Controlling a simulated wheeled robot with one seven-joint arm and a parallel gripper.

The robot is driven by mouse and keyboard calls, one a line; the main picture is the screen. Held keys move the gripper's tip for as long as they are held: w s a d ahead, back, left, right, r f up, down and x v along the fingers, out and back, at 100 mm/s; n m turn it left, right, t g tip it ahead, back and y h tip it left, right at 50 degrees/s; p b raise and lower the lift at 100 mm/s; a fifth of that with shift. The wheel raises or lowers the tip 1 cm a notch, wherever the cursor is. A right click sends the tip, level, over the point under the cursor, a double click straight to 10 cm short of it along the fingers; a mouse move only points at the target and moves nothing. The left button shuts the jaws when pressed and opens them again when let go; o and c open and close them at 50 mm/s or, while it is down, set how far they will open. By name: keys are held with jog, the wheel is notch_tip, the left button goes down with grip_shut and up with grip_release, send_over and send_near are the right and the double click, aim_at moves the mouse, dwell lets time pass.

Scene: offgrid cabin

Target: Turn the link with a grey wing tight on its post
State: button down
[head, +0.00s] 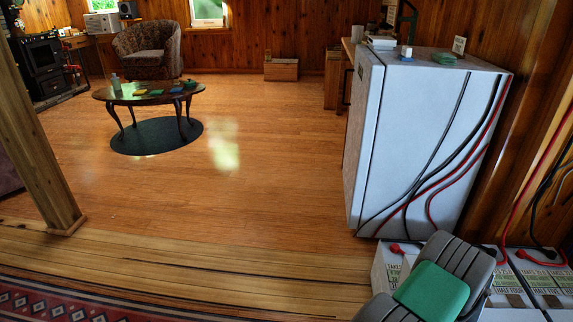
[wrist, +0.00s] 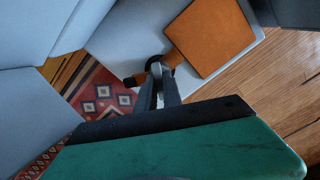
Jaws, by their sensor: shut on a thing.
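In the wrist view, my gripper (wrist: 156,72) reaches away from my green hand with its two dark fingers close together. The fingers are shut on a small dark piece (wrist: 158,62); its shape is blurred, and I cannot tell if it is the link. A black knob-like end (wrist: 130,82) shows just left of the fingertips. I cannot make out a grey wing or a post in either view. In the head view, my green and grey arm covers part of the batteries (head: 388,262) at the lower right, and my fingertips are hidden.
A white fridge (head: 420,140) with black and red cables (head: 435,185) stands behind the batteries. More red and black leads run down the wall at right. A flat orange panel (wrist: 212,38) lies beyond my fingers. A wooden post (head: 40,150) stands at left; the middle floor (head: 240,190) is clear.

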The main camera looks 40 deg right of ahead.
jog(key=c, duration=1.4)
grip_release()
jog(key=shift+r+p, duration=3.3)
jog(key=shift+r, duration=1.2)
